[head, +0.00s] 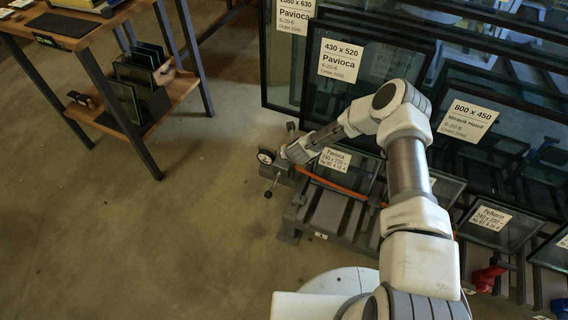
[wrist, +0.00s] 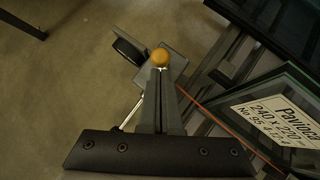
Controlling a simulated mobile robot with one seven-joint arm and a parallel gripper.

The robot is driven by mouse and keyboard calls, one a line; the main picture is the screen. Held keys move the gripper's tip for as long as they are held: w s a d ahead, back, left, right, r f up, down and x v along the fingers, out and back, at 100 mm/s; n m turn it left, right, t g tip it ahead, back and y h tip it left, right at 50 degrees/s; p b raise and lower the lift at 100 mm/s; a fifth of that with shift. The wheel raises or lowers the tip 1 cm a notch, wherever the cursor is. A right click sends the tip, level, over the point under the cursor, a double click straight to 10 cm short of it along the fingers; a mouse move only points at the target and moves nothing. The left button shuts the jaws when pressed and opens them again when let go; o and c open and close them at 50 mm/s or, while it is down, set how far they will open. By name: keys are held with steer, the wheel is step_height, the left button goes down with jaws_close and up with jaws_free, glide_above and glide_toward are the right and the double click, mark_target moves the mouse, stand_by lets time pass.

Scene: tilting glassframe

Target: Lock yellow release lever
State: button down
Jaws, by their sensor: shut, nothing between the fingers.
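The yellow ball knob of the release lever (wrist: 160,57) shows in the wrist view, right at the tips of my fingers. Its shaft is hidden behind the fingers, and I cannot tell whether they touch it. My gripper (wrist: 160,72) is shut and empty, with its two fingers together. In the head view my gripper (head: 284,157) is at the left end of the grey frame rack (head: 335,213). I cannot make out the yellow knob there.
A black round dial or wheel (head: 266,156) and a thin rod with a dark ball (head: 268,194) are beside my gripper. Labelled glass panes (head: 338,162) stand on the right. A wooden-topped bench (head: 85,38) stands at the upper left. The floor between is clear.

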steer(key=shift+r, duration=0.1)
steer(key=shift+r+p, duration=0.45)
steer(key=shift+r, duration=0.25)
steer(key=shift+s, duration=0.2)
